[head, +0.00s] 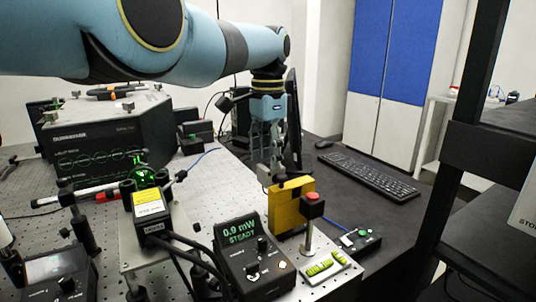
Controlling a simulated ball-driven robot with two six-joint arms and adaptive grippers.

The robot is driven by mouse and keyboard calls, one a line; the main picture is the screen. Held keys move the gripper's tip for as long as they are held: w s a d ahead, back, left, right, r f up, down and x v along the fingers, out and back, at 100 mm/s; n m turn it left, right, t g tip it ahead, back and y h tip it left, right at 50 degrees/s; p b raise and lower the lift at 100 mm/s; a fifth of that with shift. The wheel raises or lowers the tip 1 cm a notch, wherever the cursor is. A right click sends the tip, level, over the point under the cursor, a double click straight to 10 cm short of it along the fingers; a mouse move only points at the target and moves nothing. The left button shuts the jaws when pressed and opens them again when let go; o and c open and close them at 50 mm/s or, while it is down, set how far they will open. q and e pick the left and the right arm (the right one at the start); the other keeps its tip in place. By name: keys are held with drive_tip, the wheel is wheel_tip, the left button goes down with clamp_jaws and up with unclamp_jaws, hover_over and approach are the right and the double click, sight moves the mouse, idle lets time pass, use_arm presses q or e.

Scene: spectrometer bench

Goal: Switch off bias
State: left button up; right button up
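A small dark box (366,243) with a green light and a pale switch-like part sits at the right edge of the bench; a blue cable runs to it. It may be the bias unit, but I cannot read a label. My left gripper (275,178) points down behind and above a yellow block (280,212), left of and beyond the small box. Its fingers look close together, but the gap between them is unclear. I see nothing held. My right gripper is out of view.
A red button (313,197) on a post stands before the yellow block. A meter (254,262) reads "0.9 mW STEADY". A level-like strip (325,268) lies nearby. A large black instrument (105,150) stands left. A keyboard (367,174) lies on the dark table. A black frame (463,150) rises right.

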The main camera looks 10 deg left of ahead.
sight(268, 162)
use_arm(q)
wheel_tip(268, 162, up, 12)
idle(0.6)
